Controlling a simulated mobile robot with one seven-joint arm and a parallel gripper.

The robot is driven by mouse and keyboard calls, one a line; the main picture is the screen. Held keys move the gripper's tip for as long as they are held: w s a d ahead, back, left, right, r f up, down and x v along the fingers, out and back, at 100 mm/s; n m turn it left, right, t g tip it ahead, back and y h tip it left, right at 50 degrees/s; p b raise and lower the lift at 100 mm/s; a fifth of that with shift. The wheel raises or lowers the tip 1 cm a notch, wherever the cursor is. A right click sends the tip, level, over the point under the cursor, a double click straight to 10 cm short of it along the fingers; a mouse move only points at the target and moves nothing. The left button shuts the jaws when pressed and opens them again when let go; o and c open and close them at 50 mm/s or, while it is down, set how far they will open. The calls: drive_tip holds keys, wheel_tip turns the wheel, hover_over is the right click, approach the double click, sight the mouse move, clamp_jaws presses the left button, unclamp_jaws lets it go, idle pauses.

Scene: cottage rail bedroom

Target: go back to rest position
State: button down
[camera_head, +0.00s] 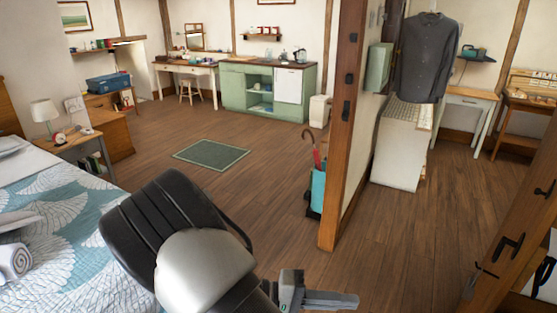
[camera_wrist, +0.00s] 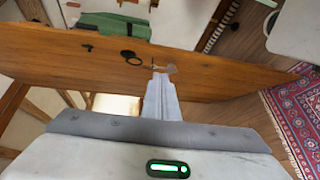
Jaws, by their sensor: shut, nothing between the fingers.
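My gripper (camera_head: 338,299) shows at the bottom of the head view, pointing right, with my dark and silver arm to its left. In the wrist view its fingers (camera_wrist: 161,88) are together and hold nothing. They point toward a long wooden beam (camera_wrist: 215,72) with dark metal fittings that crosses the wrist view. I cannot tell how much gap there is between fingertips and beam.
A wooden post (camera_head: 341,150) ends the partition wall right of centre. An umbrella stand (camera_head: 318,190) stands against it. A bed (camera_head: 65,240) is at left, and a wooden frame (camera_head: 515,235) is at right. Floor around the green mat (camera_head: 211,154) is open. A red rug (camera_wrist: 300,120) shows in the wrist view.

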drive_tip(key=s+r+t+y+p, duration=0.2)
drive_tip(key=r+y, duration=0.6)
drive_tip(key=r, duration=0.6)
drive_tip(key=s+r+t+y+p, duration=0.3)
drive_tip(key=s+r+y+p, duration=0.2)
drive_tip(key=r, duration=0.9)
drive_tip(key=s+y, duration=0.1)
drive_tip(key=y, duration=0.2)
drive_tip(key=shift+s+d+r+m+t, duration=0.15)
drive_tip(key=shift+s+r+m+t, duration=0.05)
drive_tip(key=shift+s+m+t, duration=0.15)
drive_tip(key=shift+w, duration=0.1)
